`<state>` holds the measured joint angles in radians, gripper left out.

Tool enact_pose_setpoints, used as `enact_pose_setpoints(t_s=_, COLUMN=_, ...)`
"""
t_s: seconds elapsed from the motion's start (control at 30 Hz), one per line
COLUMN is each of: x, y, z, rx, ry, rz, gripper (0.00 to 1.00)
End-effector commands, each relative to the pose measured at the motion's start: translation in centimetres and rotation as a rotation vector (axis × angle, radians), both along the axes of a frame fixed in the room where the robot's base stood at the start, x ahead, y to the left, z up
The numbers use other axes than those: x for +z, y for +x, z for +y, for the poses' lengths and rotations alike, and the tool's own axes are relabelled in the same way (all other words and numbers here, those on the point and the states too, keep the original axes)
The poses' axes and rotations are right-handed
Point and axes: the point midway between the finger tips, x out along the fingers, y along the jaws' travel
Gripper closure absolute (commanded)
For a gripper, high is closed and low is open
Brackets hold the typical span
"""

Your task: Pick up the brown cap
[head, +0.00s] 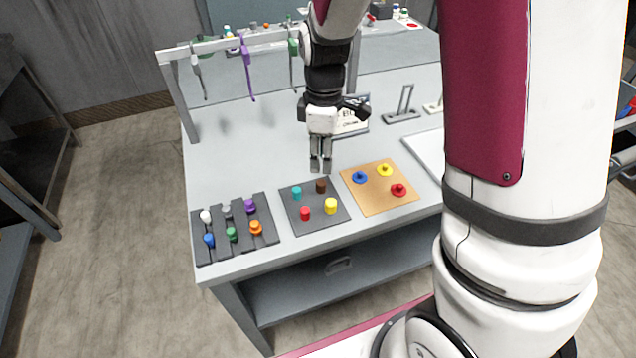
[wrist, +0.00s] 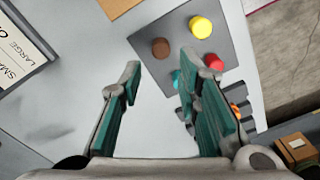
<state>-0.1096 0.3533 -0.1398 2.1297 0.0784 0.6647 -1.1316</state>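The brown cap (head: 321,186) stands on a dark grey square mat (head: 318,213) on the workbench, at the mat's back right. In the wrist view the brown cap (wrist: 160,48) lies ahead of the fingers, near a corner of the mat. My gripper (head: 320,168) hangs above the bench, pointing down, just behind the cap in the head view. In the wrist view my gripper (wrist: 163,88) has its two teal-padded fingers apart with nothing between them. The cap is not touched by the fingers.
The same mat holds a yellow cap (head: 331,206), a red cap (head: 305,213) and a teal cap (head: 297,193). An orange board (head: 366,200) with knobbed discs lies right. A dark rack (head: 203,252) of coloured pieces lies left. A hanging frame (head: 172,92) stands behind.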

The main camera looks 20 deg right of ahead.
Motion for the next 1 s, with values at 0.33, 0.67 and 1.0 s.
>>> enact_pose_setpoints(t_s=0.33, x=-3.4, y=0.0, z=0.0, rx=-0.001, ry=0.0, rz=0.0, gripper=0.7)
enact_pose_setpoints(t_s=0.67, x=-7.5, y=-0.1, z=0.4, rx=-0.001, ry=0.0, rz=0.002, gripper=0.7)
enact_pose_setpoints(t_s=1.0, x=-8.5, y=0.0, z=0.4, rx=-0.001, ry=0.0, rz=-0.002, gripper=0.7)
